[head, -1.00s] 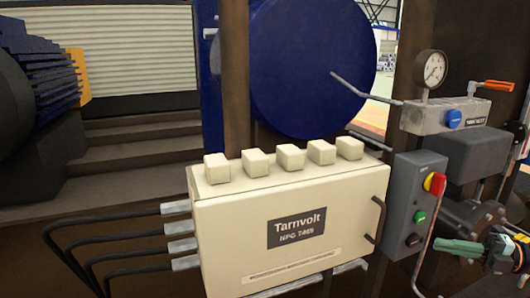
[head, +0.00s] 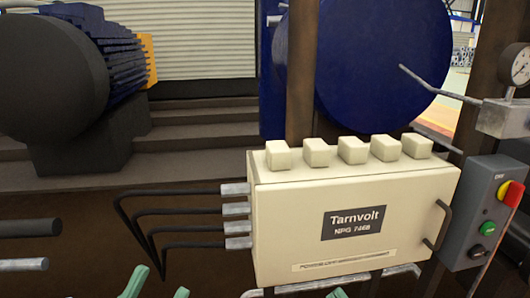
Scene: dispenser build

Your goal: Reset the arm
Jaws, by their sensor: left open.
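My left gripper (head: 158,289) shows at the bottom edge, left of the middle. A small green tip (head: 337,293) at the bottom edge, right of the middle, looks like part of my right gripper. Too little of it shows to tell its opening. The left fingertips are below and left of the cream Tarnvolt box (head: 290,215), with no contact visible.
Black cables (head: 180,211) leave the box's left side. A pressure gauge (head: 518,65) is at the right edge. Steps and a blue drum (head: 365,60) stand behind.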

